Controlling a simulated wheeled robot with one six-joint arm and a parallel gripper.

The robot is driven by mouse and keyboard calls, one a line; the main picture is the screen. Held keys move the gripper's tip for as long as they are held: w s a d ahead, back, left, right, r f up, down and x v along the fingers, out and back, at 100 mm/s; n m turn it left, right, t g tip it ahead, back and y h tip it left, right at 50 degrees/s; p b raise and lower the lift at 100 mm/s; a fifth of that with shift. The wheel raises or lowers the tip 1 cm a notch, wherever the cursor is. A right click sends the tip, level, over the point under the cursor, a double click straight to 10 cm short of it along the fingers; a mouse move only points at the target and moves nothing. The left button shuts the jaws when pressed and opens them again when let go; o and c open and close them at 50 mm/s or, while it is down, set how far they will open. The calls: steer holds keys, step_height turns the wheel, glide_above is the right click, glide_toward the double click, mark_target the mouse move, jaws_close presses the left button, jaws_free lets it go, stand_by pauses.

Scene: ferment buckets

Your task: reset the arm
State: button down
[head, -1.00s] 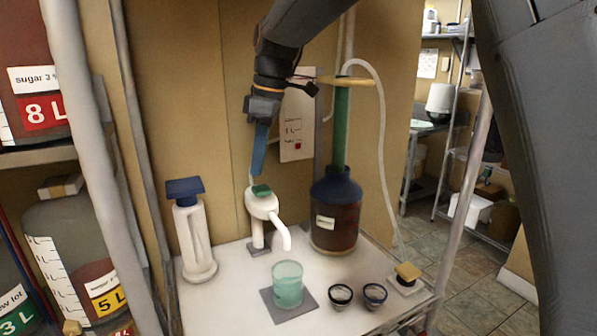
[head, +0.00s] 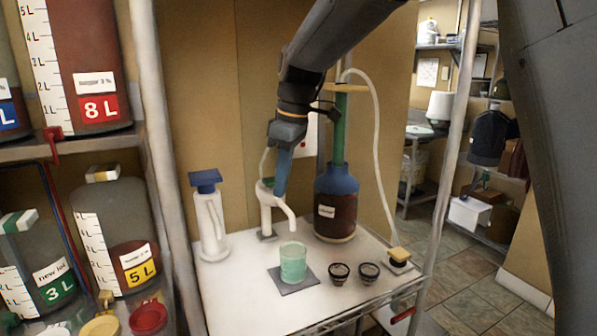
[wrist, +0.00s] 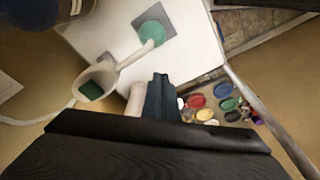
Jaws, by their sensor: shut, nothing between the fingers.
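My gripper (head: 281,174) hangs from my arm above the white table, its blue fingers pointing down and shut with nothing between them. In the head view it overlaps the white spout dispenser (head: 267,212) and hides part of its top. In the wrist view the gripper (wrist: 162,85) shows at the lower middle, with the dispenser (wrist: 103,80) and its green top to the left. The green cup (head: 293,262) stands upright on a grey square pad (head: 290,287) below the spout. It also shows in the wrist view (wrist: 151,34).
A dark jug with a green column (head: 336,205) stands right of the dispenser. A white pump bottle (head: 210,222) with a blue top stands left. Two small dark cups (head: 339,273) (head: 368,272) sit at the front right. Shelves with large buckets (head: 120,235) are at the left.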

steer(key=s+d+f+m+h, duration=0.1)
steer(key=s+d+f+m, duration=0.3)
steer(key=d+f, duration=0.25)
steer(key=s+d+f+m, duration=0.35)
steer(key=d+f, duration=0.25)
steer(key=d, duration=0.2)
steer(key=s+d+f+m, duration=0.3)
steer(key=s+d+f, duration=0.1)
steer(key=s, duration=0.2)
steer(key=s+d+f+m+t+h+b, duration=0.1)
steer(key=s+d+f+m, duration=0.3)
steer(key=s+d, duration=0.1)
steer(key=shift+s+f+b, duration=0.3)
steer(key=shift+s+f, duration=0.1)
steer(key=shift+s, duration=0.45)
